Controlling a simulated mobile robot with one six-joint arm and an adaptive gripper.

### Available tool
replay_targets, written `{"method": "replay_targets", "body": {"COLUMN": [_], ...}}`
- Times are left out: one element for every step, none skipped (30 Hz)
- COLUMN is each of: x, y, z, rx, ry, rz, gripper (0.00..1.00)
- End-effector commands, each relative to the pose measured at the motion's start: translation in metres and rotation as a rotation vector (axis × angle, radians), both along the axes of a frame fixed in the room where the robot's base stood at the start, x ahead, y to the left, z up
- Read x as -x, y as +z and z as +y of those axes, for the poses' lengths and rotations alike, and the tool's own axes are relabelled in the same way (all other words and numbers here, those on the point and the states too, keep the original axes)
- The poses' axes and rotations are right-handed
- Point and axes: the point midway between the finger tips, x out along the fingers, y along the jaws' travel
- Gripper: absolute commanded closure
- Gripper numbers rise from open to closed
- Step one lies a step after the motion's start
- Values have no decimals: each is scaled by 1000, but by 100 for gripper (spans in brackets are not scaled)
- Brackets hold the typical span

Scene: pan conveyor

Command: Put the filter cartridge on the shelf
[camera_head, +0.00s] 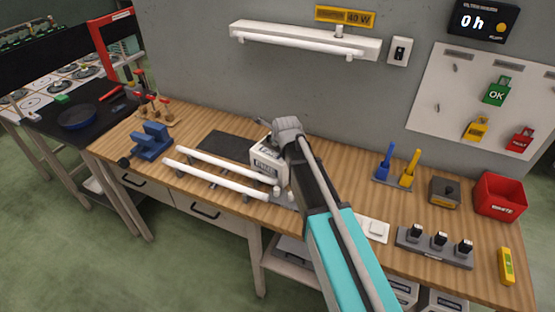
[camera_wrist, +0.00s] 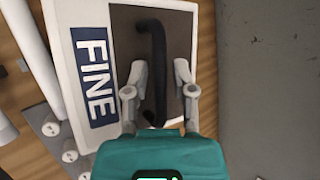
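The filter cartridge is a white box with a dark top, a black bar handle and a blue "FINE" label. It (camera_head: 262,166) stands on the workbench by the white tubes and fills the left half of the wrist view (camera_wrist: 70,20). My gripper (camera_wrist: 160,66) is over it, fingers apart, one on each side of the handle, with gaps visible. In the head view my wrist hides part of the cartridge. A pale lower shelf (camera_head: 274,264) runs under the bench, partly hidden by my arm; I cannot tell if it is the task's shelf.
Two white tubes (camera_head: 222,165) lie left of the cartridge, near a blue vise (camera_head: 151,142). To the right are blue and yellow tools (camera_head: 397,168), a block of black-topped pieces (camera_head: 436,248) and a red bin (camera_head: 499,197). A white lamp fixture (camera_head: 300,40) is on the wall.

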Motion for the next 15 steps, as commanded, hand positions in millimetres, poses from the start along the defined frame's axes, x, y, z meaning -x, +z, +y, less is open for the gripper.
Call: {"method": "replay_targets", "body": {"x": [0, 0, 0, 0, 0, 0, 0, 0, 0, 0, 0, 0, 0, 0, 0], "y": [0, 0, 0, 0, 0, 0, 0, 0, 0, 0, 0, 0, 0, 0, 0], "z": [0, 0, 0, 0, 0, 0, 0, 0, 0, 0, 0, 0, 0, 0, 0], "rx": [0, 0, 0, 0, 0, 0, 0, 0, 0, 0, 0, -1, 0, 0, 0], "ry": [0, 0, 0, 0, 0, 0, 0, 0, 0, 0, 0, 0, 1, 1, 1], "rz": [0, 0, 0, 0, 0, 0, 0, 0, 0, 0, 1, -1, -1, -1, -1], "gripper": [85, 91, 98, 100, 100, 100, 100, 100, 100, 100, 100, 100, 100, 100, 100]}}
